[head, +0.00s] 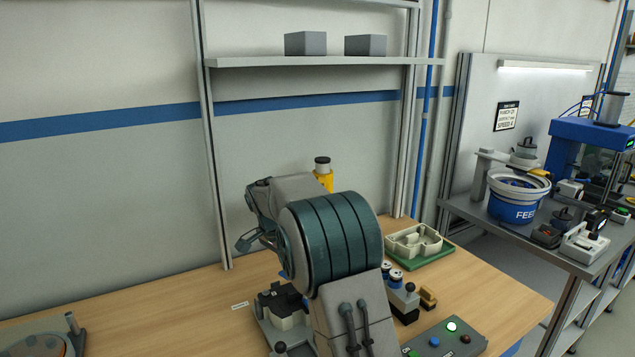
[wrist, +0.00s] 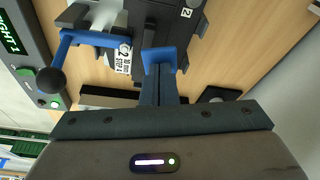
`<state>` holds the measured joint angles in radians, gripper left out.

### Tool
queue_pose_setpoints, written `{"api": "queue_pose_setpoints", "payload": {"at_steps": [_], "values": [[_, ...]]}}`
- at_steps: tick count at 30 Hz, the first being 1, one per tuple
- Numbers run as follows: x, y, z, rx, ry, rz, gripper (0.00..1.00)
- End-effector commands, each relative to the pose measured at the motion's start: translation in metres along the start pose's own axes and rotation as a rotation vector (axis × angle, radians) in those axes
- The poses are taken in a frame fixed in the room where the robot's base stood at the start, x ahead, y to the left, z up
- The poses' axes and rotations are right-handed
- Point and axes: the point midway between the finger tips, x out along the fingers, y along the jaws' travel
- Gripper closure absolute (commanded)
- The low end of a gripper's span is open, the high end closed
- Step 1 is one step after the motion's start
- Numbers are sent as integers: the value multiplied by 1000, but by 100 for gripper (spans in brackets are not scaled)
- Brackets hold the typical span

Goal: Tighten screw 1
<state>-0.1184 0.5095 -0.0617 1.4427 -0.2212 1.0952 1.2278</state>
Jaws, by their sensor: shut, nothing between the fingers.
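In the wrist view my gripper (wrist: 160,82) is shut and empty, its dark fingers together. The fingertips are at a blue bracket-like part (wrist: 160,54) on the edge of a dark fixture (wrist: 150,15); I cannot tell whether they touch it. A blue lever (wrist: 95,40) with a black ball knob (wrist: 50,80) is left of the fingers. No screw marked 1 can be made out. In the head view my arm hides the gripper and part of a grey-and-white fixture (head: 283,309).
A control box (head: 452,339) with lit buttons stands at the front right of the wooden table (head: 485,288); its display (wrist: 10,35) is partly cut off in the wrist view. The table's left is mostly clear.

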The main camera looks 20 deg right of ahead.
Motion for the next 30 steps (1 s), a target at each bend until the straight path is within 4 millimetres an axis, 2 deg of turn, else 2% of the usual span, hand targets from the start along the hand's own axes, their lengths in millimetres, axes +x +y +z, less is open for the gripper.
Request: {"api": "queue_pose_setpoints", "payload": {"at_steps": [30], "values": [[-67, 0, -17, 0, 0, -1, 100]]}}
